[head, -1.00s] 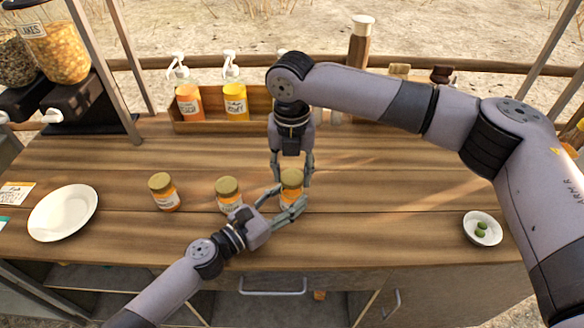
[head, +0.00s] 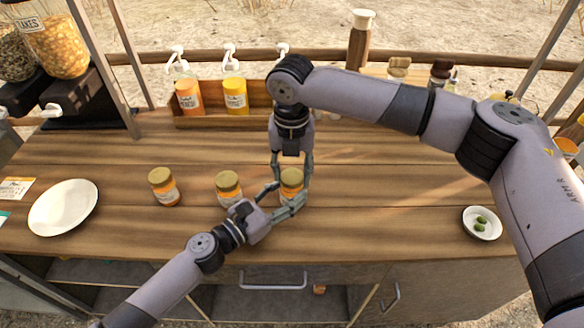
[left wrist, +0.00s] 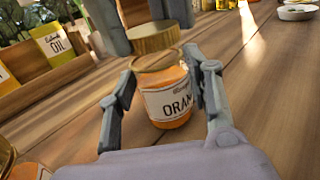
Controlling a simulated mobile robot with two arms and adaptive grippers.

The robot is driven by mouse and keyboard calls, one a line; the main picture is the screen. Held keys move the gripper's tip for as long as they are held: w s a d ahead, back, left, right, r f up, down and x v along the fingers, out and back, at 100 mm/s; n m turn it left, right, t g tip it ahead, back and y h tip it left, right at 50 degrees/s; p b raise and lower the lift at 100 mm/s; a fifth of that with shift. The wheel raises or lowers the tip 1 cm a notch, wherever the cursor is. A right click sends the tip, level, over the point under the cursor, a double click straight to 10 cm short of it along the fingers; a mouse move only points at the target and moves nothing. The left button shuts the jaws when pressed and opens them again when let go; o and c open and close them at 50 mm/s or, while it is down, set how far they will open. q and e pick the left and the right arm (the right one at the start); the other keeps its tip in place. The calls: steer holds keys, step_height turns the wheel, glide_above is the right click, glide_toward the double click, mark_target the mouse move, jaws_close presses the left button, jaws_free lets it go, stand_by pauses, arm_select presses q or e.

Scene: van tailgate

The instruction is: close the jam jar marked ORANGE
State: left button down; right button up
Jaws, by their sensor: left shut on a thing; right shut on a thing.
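The jar marked ORAN..., the end of the word hidden (left wrist: 168,102), stands upright on the wooden counter with orange contents. It also shows in the head view (head: 290,189). My left gripper (head: 287,197) is shut around the jar's body, one finger on each side in the left wrist view (left wrist: 168,78). A gold lid (left wrist: 153,38) is over the jar's mouth, between the fingers of my right gripper (head: 291,174), which comes down from above. The jar's rim shows below the lid in the left wrist view; whether they touch I cannot tell.
Two similar lidded jars stand to the left, one close by (head: 228,187) and one farther (head: 163,187). A white plate (head: 63,207) lies at the left, a small bowl (head: 482,223) at the right. A wooden rack (head: 210,121) with pump bottles stands behind. The counter's right middle is clear.

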steer(key=shift+f, duration=0.35)
